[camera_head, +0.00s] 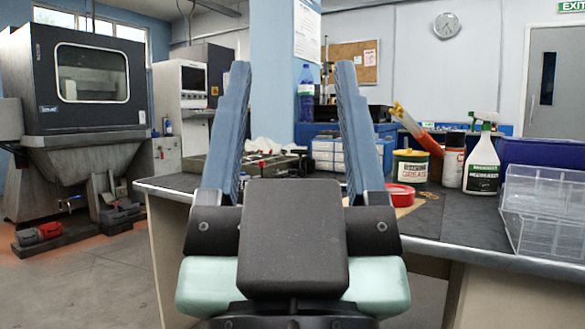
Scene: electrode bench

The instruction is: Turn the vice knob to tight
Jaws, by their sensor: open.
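My gripper (293,72) fills the middle of the head view, with its two long blue fingers pointing away from me. The fingers are wide apart and nothing is held between them. Beyond them is the dark-topped workbench (470,222). I cannot make out a vice or its knob in this view.
On the bench's right stand a grease tin (411,168), a red tape roll (400,195), a spray bottle (483,170), a blue bin (545,152) and clear drawers (545,212). A grey-green case (212,170) lies at the back left. A large machine (90,85) stands left, with open floor before it.

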